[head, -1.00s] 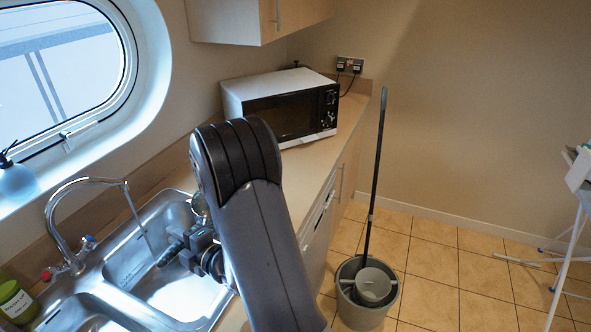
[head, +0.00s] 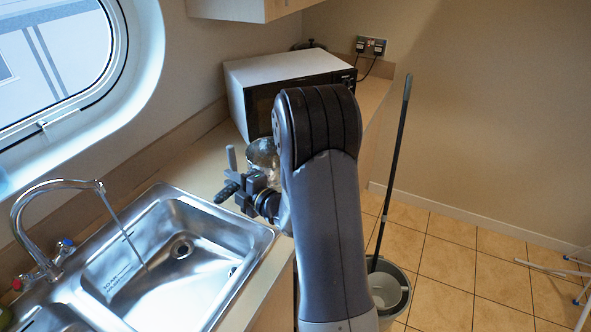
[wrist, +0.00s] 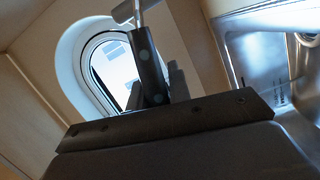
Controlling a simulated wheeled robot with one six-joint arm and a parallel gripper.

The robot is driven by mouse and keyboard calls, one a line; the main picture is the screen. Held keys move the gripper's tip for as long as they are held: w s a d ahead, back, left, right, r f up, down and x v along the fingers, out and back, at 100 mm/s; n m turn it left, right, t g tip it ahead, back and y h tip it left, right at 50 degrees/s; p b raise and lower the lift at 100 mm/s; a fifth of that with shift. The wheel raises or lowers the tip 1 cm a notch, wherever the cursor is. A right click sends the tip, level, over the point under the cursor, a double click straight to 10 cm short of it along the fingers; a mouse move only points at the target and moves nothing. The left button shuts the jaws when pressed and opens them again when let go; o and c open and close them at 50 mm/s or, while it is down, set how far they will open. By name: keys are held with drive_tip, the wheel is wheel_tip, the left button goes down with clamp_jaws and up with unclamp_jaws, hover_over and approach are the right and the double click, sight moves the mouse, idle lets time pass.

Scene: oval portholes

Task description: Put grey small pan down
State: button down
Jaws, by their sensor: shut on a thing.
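The grey small pan (head: 262,155) shows as a shiny metallic patch beside my arm in the head view, above the counter between the sink and the microwave. My arm hides much of it. My gripper (head: 233,186) is shut on the pan, to the right of the tap and near the sink's back right corner. I cannot tell whether the pan touches the counter (head: 195,165).
A steel sink (head: 150,270) lies at lower left, its tap (head: 60,184) running. A microwave (head: 240,78) stands at the back of the counter. A bucket (head: 397,295) with a mop handle (head: 392,165) stands on the floor at right. Counter between sink and microwave looks clear.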

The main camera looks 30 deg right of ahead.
drive_tip(key=shift+y, duration=0.3)
drive_tip(key=w+d+b, duration=0.1)
drive_tip(key=w+d, duration=0.1)
drive_tip(key=d, duration=0.1)
drive_tip(key=w+d+r+b, duration=0.1)
drive_tip(key=w+d, duration=0.1)
drive_tip(key=d, duration=0.1)
drive_tip(key=w+d+r, duration=0.1)
drive_tip(key=w+d, duration=0.1)
drive_tip(key=d, duration=0.1)
drive_tip(key=shift+w+d+r+b, duration=0.1)
drive_tip(key=shift+w+r+b, duration=0.05)
drive_tip(key=shift+b, duration=0.25)
drive_tip(key=shift+d+f, duration=0.1)
drive_tip(key=shift+f, duration=0.2)
drive_tip(key=shift+f+p, duration=0.55)
drive_tip(key=shift+f, duration=4.05)
drive_tip(key=c, duration=1.8)
unclamp_jaws()
drive_tip(key=shift+f, duration=0.2)
drive_tip(key=o, duration=0.5)
drive_tip(key=shift+r, duration=0.2)
